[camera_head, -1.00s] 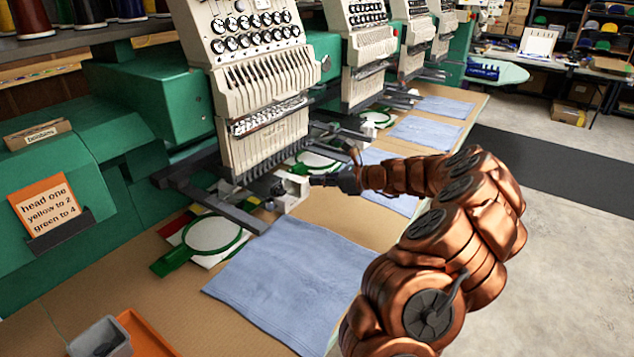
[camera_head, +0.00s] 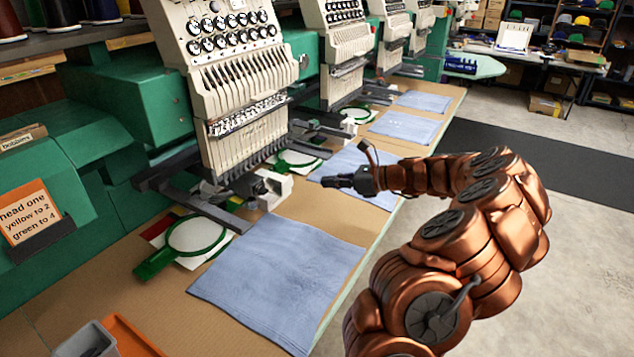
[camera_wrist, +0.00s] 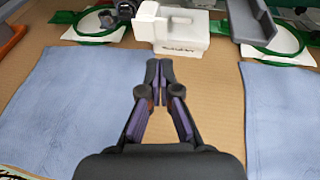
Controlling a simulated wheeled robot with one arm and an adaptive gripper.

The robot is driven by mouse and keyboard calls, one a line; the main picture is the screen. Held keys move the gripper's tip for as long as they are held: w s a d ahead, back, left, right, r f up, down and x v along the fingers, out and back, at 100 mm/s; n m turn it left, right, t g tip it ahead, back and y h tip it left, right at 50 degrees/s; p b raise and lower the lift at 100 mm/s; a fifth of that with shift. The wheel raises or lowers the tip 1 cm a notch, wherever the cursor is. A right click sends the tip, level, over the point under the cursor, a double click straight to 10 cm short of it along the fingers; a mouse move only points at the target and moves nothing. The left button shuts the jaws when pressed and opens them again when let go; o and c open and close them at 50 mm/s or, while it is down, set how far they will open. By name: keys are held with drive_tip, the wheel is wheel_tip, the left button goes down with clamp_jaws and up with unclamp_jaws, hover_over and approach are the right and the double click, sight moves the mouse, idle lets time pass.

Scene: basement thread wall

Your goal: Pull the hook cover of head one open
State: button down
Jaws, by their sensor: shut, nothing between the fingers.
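The nearest embroidery head (camera_head: 225,90), beside the "head one" card (camera_head: 30,212), has a small white hook housing with its cover (camera_head: 274,190) low at its front. In the wrist view this white housing (camera_wrist: 180,38) is beyond my fingertips, with a printed front face and a recess on top. I cannot tell how far its cover stands open. My gripper (camera_head: 332,181) is shut and empty, to the right of the housing and apart from it. In the wrist view my gripper's fingers (camera_wrist: 160,66) meet at their tips over bare table.
Blue cloths (camera_head: 280,265) lie on the tan table. Green hoops (camera_head: 196,235) sit beside the housing, and grey machine arms (camera_head: 205,205) jut out near it. An orange tray (camera_head: 130,338) and a grey bin (camera_head: 85,342) are at front left. More heads stand behind.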

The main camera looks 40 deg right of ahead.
drive_tip(key=shift+a+v, duration=0.25)
drive_tip(key=shift+v, duration=1.9)
drive_tip(key=s+a+r+n+g+y+p, duration=0.1)
drive_tip(key=s+a+r+n+g, duration=0.15)
drive_tip(key=a+n+g, duration=0.85)
drive_tip(key=s+a+r+n+t+y+p, duration=0.1)
drive_tip(key=s+a+r+n+t, duration=0.2)
drive_tip(key=a, duration=1.7)
drive_tip(key=s+a+f+n+g+h+p, duration=0.1)
drive_tip(key=s+a+f+n+g+h, duration=0.1)
drive_tip(key=s+a+n+g+h, duration=0.55)
drive_tip(key=s+d+f+n+h, duration=0.1)
drive_tip(key=s+n, duration=0.3)
drive_tip(key=s, duration=0.4)
drive_tip(key=s+d+f+n+t+h+p, duration=0.1)
drive_tip(key=s+d+n, duration=0.2)
drive_tip(key=s, duration=0.5)
drive_tip(key=shift+s+n, duration=0.3)
drive_tip(key=shift+n, duration=0.35)
drive_tip(key=shift+d, duration=0.1)
